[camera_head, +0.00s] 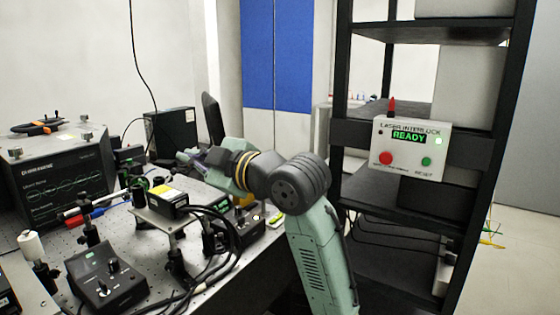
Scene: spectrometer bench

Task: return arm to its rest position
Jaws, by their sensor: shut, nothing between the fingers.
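My arm rises from the lower right of the head view and bends left over the edge of the optical bench (140,240). My gripper (183,155) is at the arm's far left end, above the bench behind the black module with the yellow label. It is shut and small in the picture, and it seems to hold nothing. Whether its tips touch the equipment behind them cannot be told.
Black boxes with knobs (103,277), posts and cables crowd the bench. A large spectrometer box (62,170) stands at the left. A black shelf rack (390,140) with a laser interlock panel (411,146) reading READY stands right of my arm. Floor (515,265) at far right looks mostly clear.

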